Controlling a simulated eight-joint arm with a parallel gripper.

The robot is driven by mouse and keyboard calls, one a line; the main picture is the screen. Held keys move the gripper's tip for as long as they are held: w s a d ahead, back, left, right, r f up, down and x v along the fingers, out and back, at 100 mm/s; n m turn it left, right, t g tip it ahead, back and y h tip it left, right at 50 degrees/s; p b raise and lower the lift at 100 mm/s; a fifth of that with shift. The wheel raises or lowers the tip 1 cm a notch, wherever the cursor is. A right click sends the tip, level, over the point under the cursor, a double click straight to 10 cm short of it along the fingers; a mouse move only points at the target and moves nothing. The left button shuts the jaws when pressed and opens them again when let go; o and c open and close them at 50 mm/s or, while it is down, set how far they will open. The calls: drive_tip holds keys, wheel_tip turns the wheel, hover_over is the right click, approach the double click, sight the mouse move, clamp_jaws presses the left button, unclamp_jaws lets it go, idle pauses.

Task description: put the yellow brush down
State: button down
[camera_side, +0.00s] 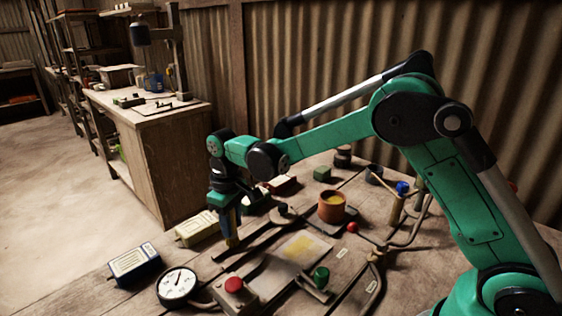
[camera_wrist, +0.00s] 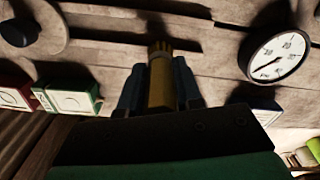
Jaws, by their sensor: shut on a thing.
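My gripper (camera_side: 226,222) points down over the wooden bench at the left of the side view. It is shut on the yellow brush (camera_side: 232,242), whose lower end shows below the fingers close to the bench top. I cannot tell whether it touches the wood. In the wrist view the yellow brush (camera_wrist: 160,82) stands between the two dark blue fingers of my gripper (camera_wrist: 158,92), with its bristle end towards the planks. The upper part of the brush is hidden by my gripper in the side view.
A dial gauge (camera_side: 177,284) and a dark blue box (camera_side: 135,264) lie in front-left. A pale yellow box (camera_side: 197,229) is just left of my gripper. The press plate with yellow powder (camera_side: 300,248), red button (camera_side: 234,285) and orange pot (camera_side: 332,206) are to the right.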

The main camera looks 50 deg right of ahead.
drive_tip(key=shift+f, duration=0.1)
drive_tip(key=c, duration=0.6)
unclamp_jaws()
wheel_tip(320, 180, up, 11)
drive_tip(key=shift+r, duration=0.1)
drive_tip(key=shift+s+r, duration=0.1)
drive_tip(key=shift+r, duration=0.45)
drive_tip(key=s+d+f+m+t, duration=0.1)
drive_tip(key=s+d+t, duration=0.1)
drive_tip(key=s, duration=0.5)
drive_tip(key=s+d+f+m+t, duration=0.2)
drive_tip(key=s+t, duration=0.3)
drive_tip(key=s, duration=0.3)
drive_tip(key=shift+d+m, duration=0.3)
drive_tip(key=shift+d, duration=0.2)
